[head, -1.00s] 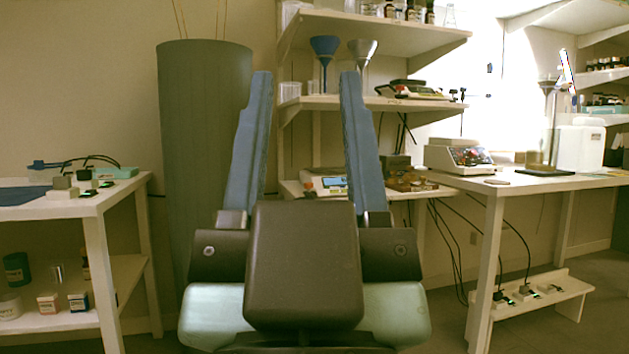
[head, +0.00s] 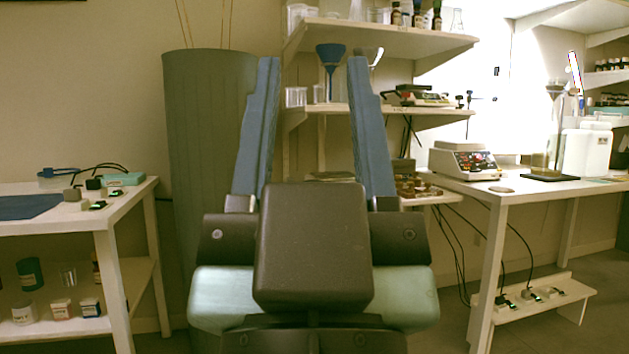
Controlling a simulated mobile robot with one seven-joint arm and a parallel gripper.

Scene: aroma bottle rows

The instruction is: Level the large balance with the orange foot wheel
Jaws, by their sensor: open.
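My gripper (head: 313,62) points away from me in the middle of the view, its two blue fingers wide apart with nothing between them but the background. A white balance (head: 463,160) with a dark display panel and red marks stands on the right-hand table. Another balance (head: 421,96), with a dark red body, sits on the middle wall shelf. I cannot tell which is the large one. No orange foot wheel can be made out. My gripper is well short of both balances and to their left. Its body hides most of the lower shelf behind it.
A tall grey-green cylinder (head: 207,150) stands behind the left finger. A blue funnel (head: 330,65) stands on the middle shelf. The left table (head: 125,198) holds small blocks and cables. A stand (head: 551,150) and white canister (head: 587,150) are at right. Cables hang under the right table.

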